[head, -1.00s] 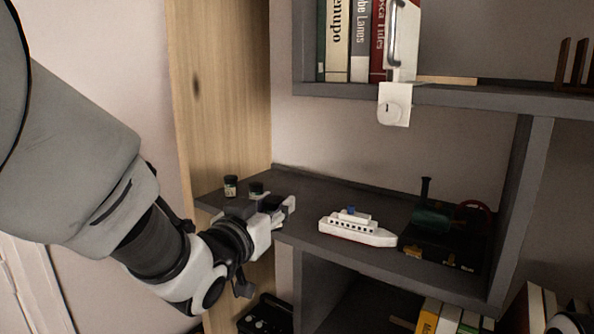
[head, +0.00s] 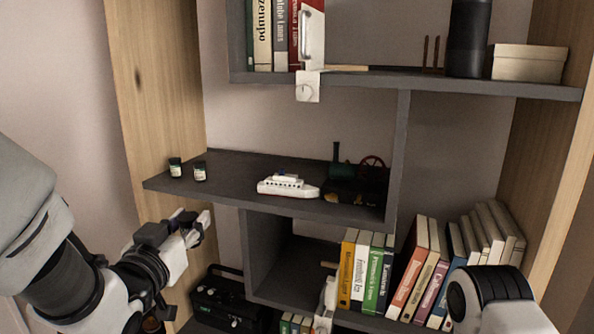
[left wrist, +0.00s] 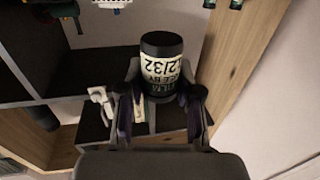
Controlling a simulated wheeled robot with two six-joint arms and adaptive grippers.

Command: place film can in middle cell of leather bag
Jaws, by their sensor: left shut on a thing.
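My left gripper (head: 192,222) is shut on a film can, in front of and below the left end of the middle shelf. In the left wrist view the film can (left wrist: 162,72) is a dark cylinder with a black lid and a pale label with dark print, between the two fingers (left wrist: 162,100). In the head view I cannot make the can out clearly. No leather bag with cells can be picked out for sure. A black box with pale knob-like spots (head: 228,302) sits low at left; I cannot tell what it is. My right gripper is not in view.
Two small dark-lidded jars (head: 175,167) (head: 200,172) stand at the left of the middle shelf (head: 235,172). A white toy boat (head: 287,187) and a dark model engine (head: 352,185) stand right of them. Books (head: 365,270) fill the lower shelf. A wooden side panel (head: 150,100) rises at left.

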